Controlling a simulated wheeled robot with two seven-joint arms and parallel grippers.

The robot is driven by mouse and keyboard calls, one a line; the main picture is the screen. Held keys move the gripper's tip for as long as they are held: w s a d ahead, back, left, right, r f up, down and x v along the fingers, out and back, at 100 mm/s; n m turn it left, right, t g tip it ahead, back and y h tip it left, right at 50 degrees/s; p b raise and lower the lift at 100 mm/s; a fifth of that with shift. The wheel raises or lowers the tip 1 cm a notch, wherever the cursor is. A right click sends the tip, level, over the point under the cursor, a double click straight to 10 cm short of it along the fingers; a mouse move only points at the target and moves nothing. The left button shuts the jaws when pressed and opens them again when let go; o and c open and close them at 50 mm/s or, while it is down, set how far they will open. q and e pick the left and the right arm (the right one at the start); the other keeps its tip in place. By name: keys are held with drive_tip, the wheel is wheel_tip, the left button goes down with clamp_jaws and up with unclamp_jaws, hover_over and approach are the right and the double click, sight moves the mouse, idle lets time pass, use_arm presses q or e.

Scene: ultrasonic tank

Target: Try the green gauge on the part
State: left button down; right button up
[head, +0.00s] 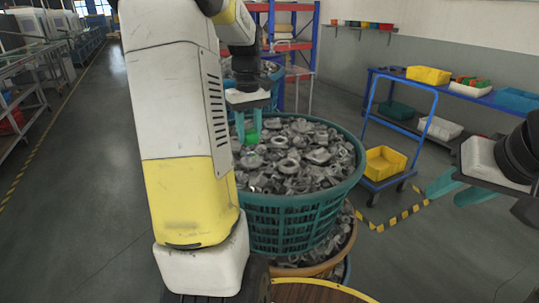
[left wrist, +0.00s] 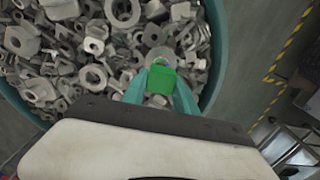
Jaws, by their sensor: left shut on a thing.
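My left gripper (head: 248,130) hangs over the left side of a teal basket (head: 300,212) full of grey metal parts (head: 310,155). It is shut on the green gauge (left wrist: 161,80), a small block held between its teal fingers, which also shows in the head view (head: 252,136). In the left wrist view, a round metal part with a hole (left wrist: 159,56) lies just beyond the gauge's tip. I cannot tell whether the gauge touches it. My right gripper (head: 456,192) is at the right edge of the head view, apart from the basket, with its fingers spread and empty.
A blue cart (head: 400,112) with a yellow bin (head: 384,163) stands behind the basket to the right. Another basket stands behind. The floor on the left is open.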

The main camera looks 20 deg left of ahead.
use_arm(q)
drive_tip(key=shift+r, duration=0.35)
drive_tip(key=shift+r, duration=0.1)
drive_tip(key=shift+r, duration=1.95)
